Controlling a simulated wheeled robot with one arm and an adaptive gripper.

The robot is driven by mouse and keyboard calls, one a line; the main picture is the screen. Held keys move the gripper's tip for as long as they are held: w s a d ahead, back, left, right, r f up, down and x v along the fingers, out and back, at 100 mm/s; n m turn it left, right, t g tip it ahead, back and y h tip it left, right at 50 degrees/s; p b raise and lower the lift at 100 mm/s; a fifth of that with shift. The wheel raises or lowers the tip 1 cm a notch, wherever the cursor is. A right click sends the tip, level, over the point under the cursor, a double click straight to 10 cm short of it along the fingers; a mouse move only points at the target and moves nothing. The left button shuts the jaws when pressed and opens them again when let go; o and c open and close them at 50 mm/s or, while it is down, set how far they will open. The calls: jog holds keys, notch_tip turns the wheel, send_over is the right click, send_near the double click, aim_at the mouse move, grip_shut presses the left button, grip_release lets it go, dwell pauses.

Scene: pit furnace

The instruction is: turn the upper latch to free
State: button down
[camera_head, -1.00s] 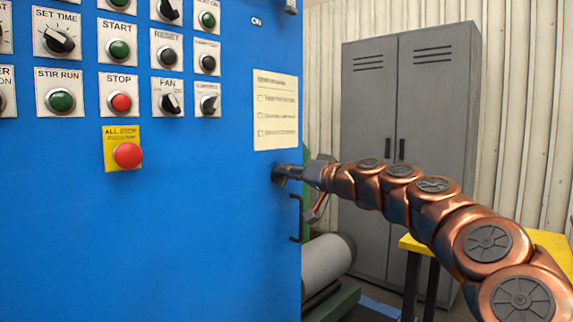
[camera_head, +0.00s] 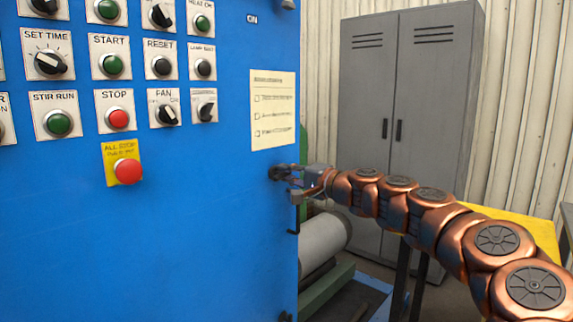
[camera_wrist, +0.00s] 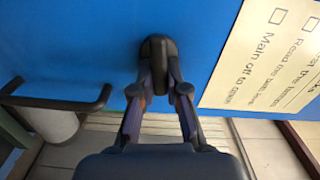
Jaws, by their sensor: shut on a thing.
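The upper latch (camera_head: 277,173) is a small dark turn piece on the blue cabinet door, near its right edge and below the paper notice. In the wrist view the latch (camera_wrist: 157,60) stands out from the blue face as a dark rounded grip. My gripper (camera_head: 288,178) reaches it from the right. In the wrist view the fingers of my gripper (camera_wrist: 163,88) are on either side of the latch and shut on it. The fingers hide part of the latch, and its exact angle is hard to tell in the head view.
A black door handle (camera_head: 294,222) is just below my gripper; it also shows in the wrist view (camera_wrist: 55,103). The paper notice (camera_head: 272,110) is above. Buttons and a red all-stop (camera_head: 128,171) are to the left. A grey locker (camera_head: 405,120) and yellow table (camera_head: 510,225) stand behind.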

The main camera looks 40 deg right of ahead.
jog(key=shift+f+m+p, duration=0.1)
jog(key=shift+m+p, duration=0.45)
jog(key=shift+m, duration=0.35)
jog(key=c, duration=1.2)
grip_release()
jog(key=shift+o, duration=0.2)
jog(key=shift+s, duration=0.1)
jog(key=v, duration=1.1)
jog(key=shift+s, duration=0.4)
jog(key=shift+d, duration=0.15)
